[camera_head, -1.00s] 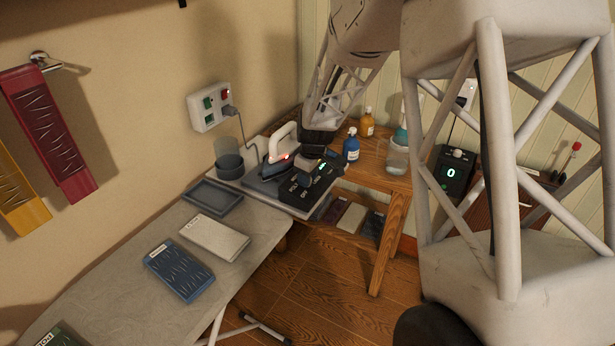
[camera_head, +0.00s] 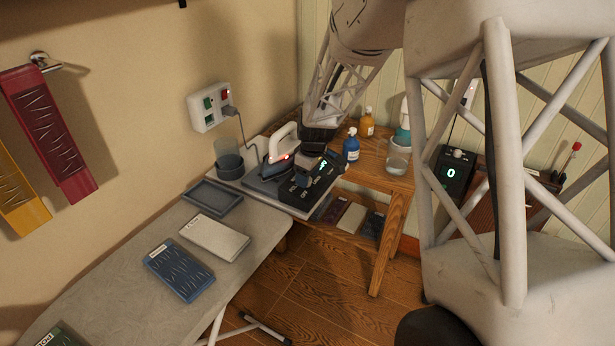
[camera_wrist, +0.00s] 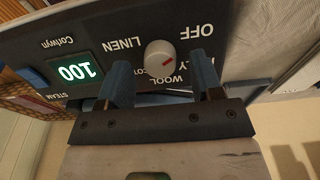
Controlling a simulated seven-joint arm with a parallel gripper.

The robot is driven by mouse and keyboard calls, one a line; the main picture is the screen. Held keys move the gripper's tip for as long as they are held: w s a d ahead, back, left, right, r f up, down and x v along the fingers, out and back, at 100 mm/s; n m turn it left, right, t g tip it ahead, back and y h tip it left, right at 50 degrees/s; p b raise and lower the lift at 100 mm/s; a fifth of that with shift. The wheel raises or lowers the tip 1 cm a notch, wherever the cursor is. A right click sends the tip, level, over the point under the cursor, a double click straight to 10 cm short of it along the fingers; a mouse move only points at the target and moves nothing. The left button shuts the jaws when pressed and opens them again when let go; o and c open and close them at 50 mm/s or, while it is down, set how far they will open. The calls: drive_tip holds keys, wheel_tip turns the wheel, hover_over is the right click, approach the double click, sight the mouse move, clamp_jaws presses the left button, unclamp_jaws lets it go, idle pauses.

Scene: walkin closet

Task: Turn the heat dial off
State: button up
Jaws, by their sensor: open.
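The heat dial (camera_wrist: 160,57) is a round pale grey knob with a red mark on the dark control panel (camera_wrist: 95,40). The panel shows upside down in the wrist view. The red mark points right, on the side of the OFF label (camera_wrist: 197,32). A green display (camera_wrist: 74,72) reads 100. My gripper (camera_wrist: 160,74) is open, with one blue-grey finger on each side of the dial; I cannot tell whether either touches it. In the head view my gripper (camera_head: 318,155) is over the dark control box (camera_head: 302,190), and the dial cannot be made out.
The iron (camera_head: 283,150) stands just left of my gripper. Blue (camera_head: 351,146) and orange (camera_head: 367,123) bottles and a clear jar (camera_head: 398,158) stand on the wooden table to the right. Folded cloths lie on the ironing board (camera_head: 110,270).

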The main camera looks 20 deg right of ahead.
sight(310, 180)
drive_tip(key=shift+s+d+r, duration=0.1)
drive_tip(key=shift+r, duration=1.05)
drive_tip(key=shift+s+d+r, duration=0.15)
drive_tip(key=shift+r, duration=1)
drive_tip(key=shift+s+d+r, duration=0.1)
drive_tip(key=shift+r, duration=1.05)
drive_tip(key=shift+s+r, duration=0.15)
drive_tip(key=s+a+r+m, duration=0.2)
drive_tip(key=s+r, duration=0.5)
drive_tip(key=s, duration=0.3)
drive_tip(key=s+r+m, duration=0.2)
drive_tip(key=s+m, duration=0.1)
drive_tip(key=s, duration=1.1)
drive_tip(key=s+a+r+m+t+h, duration=0.1)
drive_tip(key=s+r+m, duration=0.2)
drive_tip(key=s, duration=1.2)
drive_tip(key=shift+r+m, duration=0.2)
drive_tip(key=shift+m, duration=0.4)
drive_tip(key=shift+a, duration=0.1)
